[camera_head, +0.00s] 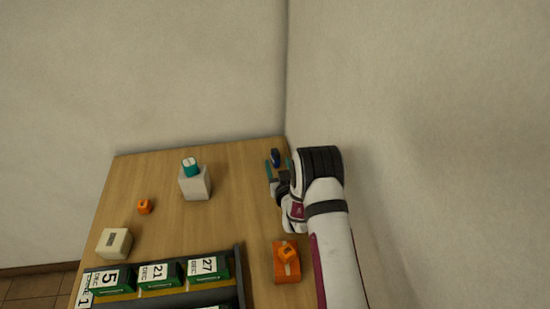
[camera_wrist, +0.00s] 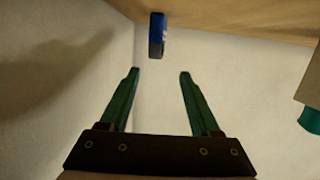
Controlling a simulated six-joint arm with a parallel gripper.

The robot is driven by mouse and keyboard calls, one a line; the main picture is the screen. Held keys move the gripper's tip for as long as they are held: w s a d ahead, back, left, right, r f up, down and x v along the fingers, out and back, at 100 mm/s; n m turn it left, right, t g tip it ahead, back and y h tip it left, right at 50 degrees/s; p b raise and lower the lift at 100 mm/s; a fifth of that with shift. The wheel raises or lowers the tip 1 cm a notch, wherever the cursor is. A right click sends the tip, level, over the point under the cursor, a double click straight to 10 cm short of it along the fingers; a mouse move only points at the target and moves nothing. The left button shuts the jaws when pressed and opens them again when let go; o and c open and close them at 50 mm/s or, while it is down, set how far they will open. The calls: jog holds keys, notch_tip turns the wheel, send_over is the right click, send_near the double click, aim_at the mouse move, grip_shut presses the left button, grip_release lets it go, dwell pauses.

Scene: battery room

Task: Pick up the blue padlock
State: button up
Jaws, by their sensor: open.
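The blue padlock (camera_head: 275,158) is small and dark blue, and sits near the far right corner of the wooden table. In the wrist view the padlock (camera_wrist: 157,36) shows at the top, beyond the fingertips and roughly in line with the gap between them. My gripper (camera_head: 278,164) is open, with two teal fingers, and reaches over the table's right side toward the padlock. In the wrist view nothing is between the fingers of my gripper (camera_wrist: 160,72). I cannot see the padlock's shackle clearly.
Walls stand close behind and right of the table (camera_head: 235,170). A pale block (camera_head: 195,185) carries a teal round piece (camera_head: 190,167). An orange cube (camera_head: 144,206), cream box (camera_head: 114,243), orange holder (camera_head: 287,271) and dark tray (camera_head: 240,262) of green dated boxes (camera_head: 208,270) stand nearer.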

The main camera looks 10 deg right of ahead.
aim_at(276, 153)
jog(key=w, duration=0.2)
jog(key=w+f, duration=0.1)
jog(key=w, duration=0.3)
jog(key=shift+w+d+f, duration=0.1)
jog(key=shift+d+f, duration=0.15)
jog(key=shift+d, duration=0.1)
grip_shut()
